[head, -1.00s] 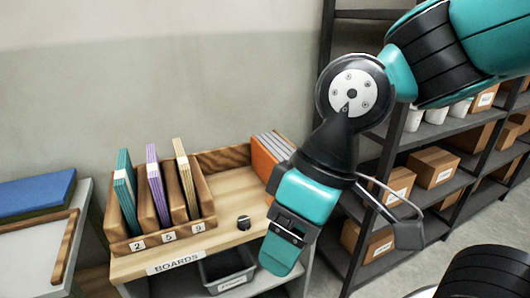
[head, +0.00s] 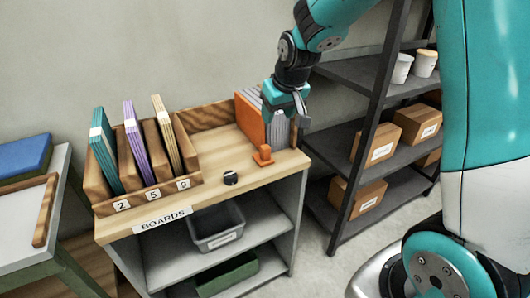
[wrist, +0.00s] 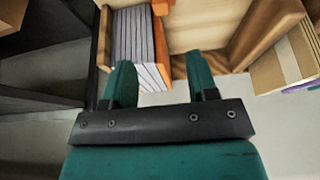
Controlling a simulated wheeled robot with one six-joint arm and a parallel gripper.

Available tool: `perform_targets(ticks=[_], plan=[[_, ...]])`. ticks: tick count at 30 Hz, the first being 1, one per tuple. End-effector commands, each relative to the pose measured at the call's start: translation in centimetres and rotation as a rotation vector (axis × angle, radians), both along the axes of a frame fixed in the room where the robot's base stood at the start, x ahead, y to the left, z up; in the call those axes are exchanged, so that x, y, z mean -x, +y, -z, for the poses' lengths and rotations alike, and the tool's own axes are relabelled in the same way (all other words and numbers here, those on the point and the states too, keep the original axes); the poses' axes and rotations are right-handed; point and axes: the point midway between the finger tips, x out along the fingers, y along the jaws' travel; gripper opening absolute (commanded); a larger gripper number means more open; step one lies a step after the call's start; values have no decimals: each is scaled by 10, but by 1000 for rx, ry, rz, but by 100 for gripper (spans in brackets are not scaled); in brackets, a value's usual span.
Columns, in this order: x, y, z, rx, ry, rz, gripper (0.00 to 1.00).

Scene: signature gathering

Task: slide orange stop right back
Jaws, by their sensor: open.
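A small orange stop piece (head: 263,155), with a flat foot and a short upright, sits on the wooden top near its front right. An orange upright panel (head: 249,118) stands just behind it, against the left side of several grey boards (head: 278,127). I cannot tell whether the panel and the small piece are joined. My gripper (head: 287,112) is open above the grey boards and partly hides them. In the wrist view its fingers (wrist: 160,78) are spread, with the grey boards (wrist: 138,45) and the orange panel (wrist: 160,50) showing between them. Contact is unclear.
A wooden rack (head: 150,192) labelled 2, 5, 9 holds teal, purple and cream boards at left. A small black knob-like object (head: 230,178) sits on the clear middle. A dark shelf (head: 335,140) with boxes stands close at right. A grey bin (head: 216,227) is below.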

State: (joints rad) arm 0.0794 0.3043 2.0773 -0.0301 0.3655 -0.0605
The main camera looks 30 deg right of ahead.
Motion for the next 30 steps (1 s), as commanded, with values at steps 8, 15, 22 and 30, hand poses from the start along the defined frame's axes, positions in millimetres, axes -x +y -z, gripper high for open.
perform_targets(ticks=[8,15,22,30], plan=[[-17,1,45,-1,8,-1,53],[-38,1,96,-1,8,-3,53],[-55,1,137,-1,5,-3,53],[-63,1,156,-1,3,-3,53]])
